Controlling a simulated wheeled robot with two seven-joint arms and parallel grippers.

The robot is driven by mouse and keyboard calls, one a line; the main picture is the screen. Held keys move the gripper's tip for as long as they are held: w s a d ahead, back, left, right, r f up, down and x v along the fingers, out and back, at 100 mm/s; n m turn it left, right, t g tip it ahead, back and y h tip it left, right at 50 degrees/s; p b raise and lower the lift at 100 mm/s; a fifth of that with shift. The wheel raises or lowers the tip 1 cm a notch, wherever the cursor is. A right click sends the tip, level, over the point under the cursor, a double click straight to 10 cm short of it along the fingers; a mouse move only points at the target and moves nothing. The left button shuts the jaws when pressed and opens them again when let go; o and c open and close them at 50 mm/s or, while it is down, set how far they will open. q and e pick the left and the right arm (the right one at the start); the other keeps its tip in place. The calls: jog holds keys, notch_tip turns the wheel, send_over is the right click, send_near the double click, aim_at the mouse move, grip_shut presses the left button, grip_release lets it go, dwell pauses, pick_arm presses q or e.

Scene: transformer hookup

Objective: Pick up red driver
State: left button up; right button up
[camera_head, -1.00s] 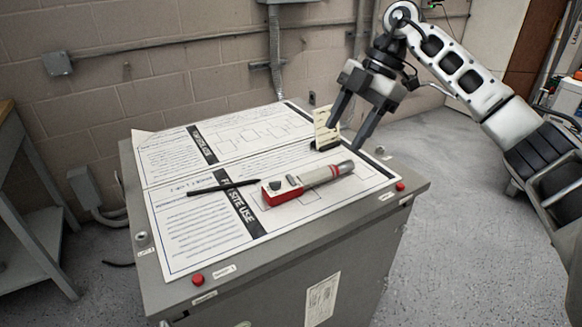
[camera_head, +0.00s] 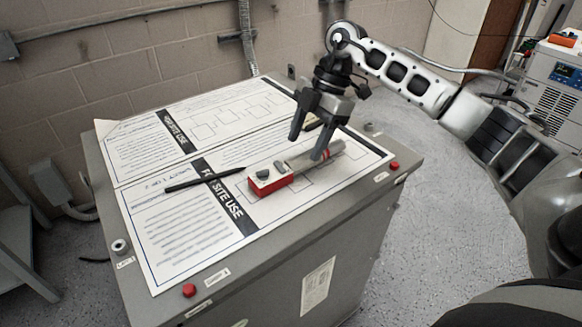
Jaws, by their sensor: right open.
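The red driver (camera_head: 270,180), with a red and grey body and a grey barrel, lies on the printed sheets on top of the grey cabinet (camera_head: 270,262). Its barrel points to the right and away. My right gripper (camera_head: 305,148) is open and points down over the barrel. One finger is on the far side of the barrel, and the other overlaps its near side in the picture. I cannot tell whether either finger touches it. My left gripper is not in view.
A thin black pen-like stick (camera_head: 205,180) lies left of the driver. A beige item (camera_head: 312,122) behind the gripper is mostly hidden. A brick wall (camera_head: 130,60) stands behind.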

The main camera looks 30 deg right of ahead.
aim_at(297, 159)
jog(key=x, duration=0.5)
jog(key=shift+w, duration=0.2)
jog(key=c, duration=1.2)
jog(key=shift+r, duration=0.1)
jog(key=shift+c, duration=0.2)
jog(key=shift+r, duration=0.1)
jog(key=shift+r, duration=0.65)
jog(key=s+d+r+b, duration=0.1)
jog(key=s+r+b, duration=0.1)
jog(key=s+r, duration=0.9)
jog(key=s, duration=0.3)
jog(key=shift+r, duration=0.2)
